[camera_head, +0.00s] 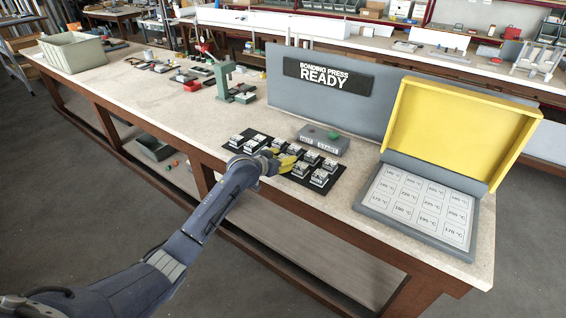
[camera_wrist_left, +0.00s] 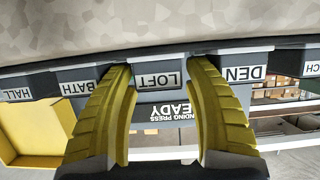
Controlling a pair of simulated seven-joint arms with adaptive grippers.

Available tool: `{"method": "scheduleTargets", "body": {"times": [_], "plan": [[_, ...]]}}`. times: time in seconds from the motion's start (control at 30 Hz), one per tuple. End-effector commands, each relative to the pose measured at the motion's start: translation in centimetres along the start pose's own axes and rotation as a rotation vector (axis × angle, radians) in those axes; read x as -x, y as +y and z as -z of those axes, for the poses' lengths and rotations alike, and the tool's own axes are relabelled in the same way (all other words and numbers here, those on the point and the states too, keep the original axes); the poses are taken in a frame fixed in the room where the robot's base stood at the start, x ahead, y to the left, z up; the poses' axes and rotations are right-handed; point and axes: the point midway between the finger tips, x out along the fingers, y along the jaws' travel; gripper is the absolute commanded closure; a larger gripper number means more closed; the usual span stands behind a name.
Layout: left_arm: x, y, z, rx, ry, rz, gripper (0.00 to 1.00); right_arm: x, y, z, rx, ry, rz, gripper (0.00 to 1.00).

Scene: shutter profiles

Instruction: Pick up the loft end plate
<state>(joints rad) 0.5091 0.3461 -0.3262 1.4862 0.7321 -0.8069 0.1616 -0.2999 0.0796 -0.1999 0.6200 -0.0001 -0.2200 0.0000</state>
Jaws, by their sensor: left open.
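In the left wrist view, the holder labelled LOFT (camera_wrist_left: 157,80) is a grey block with a white label, seen between the two yellow fingers of my left gripper (camera_wrist_left: 163,66). The fingers are open, one on either side of the label; I cannot tell whether they touch anything. The loft end plate itself is not clearly distinguishable. In the head view, my left gripper (camera_head: 284,163) is low over the black mat (camera_head: 341,180) with several small grey-and-white pieces. Their labels are too small to read there, and the gripper hides part of the mat. My right gripper is not in view.
Blocks labelled BATH (camera_wrist_left: 78,87) and DEN (camera_wrist_left: 243,73) flank LOFT closely. In the head view, a grey control box (camera_head: 323,141) stands behind the mat, before the bonding press sign panel (camera_head: 328,76). A temperature panel with a raised yellow lid (camera_head: 457,125) is at right.

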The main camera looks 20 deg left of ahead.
Motion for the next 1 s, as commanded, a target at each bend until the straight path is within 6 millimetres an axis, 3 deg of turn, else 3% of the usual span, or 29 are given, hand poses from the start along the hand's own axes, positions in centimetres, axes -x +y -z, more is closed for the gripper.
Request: {"method": "scheduleTargets", "body": {"times": [0.07, 0.47, 1.0], "plan": [[0.01, 0.01, -0.01, 0.0, 0.0, 0.0, 0.46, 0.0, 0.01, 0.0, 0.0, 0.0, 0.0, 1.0], [0.03, 0.0, -0.03, 0.0, 0.0, 0.0, 0.92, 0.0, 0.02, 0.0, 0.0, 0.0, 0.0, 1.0], [0.32, 0.0, 0.75, -0.001, 0.001, -0.001, 0.92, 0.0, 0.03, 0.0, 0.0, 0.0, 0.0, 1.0]]}}
